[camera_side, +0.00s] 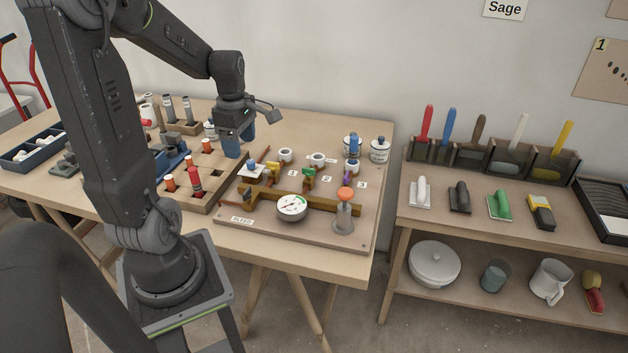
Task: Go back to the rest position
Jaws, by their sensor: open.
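My gripper (238,143) hangs from my arm over the back middle of the wooden table (260,262), with its blue fingers pointing down. It is open, and I see nothing held between the fingers. It is above the back right corner of a wooden rack (214,196) with square holes and small bottles. Whether the fingertips touch anything below is hard to tell from this side.
White lidded jars (380,149) stand at the table's back right. A blue vise (172,158) and a dark tray (30,150) are to the left. A shelf unit (480,223) with trowels stands right, across a gap. Space above the board is free.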

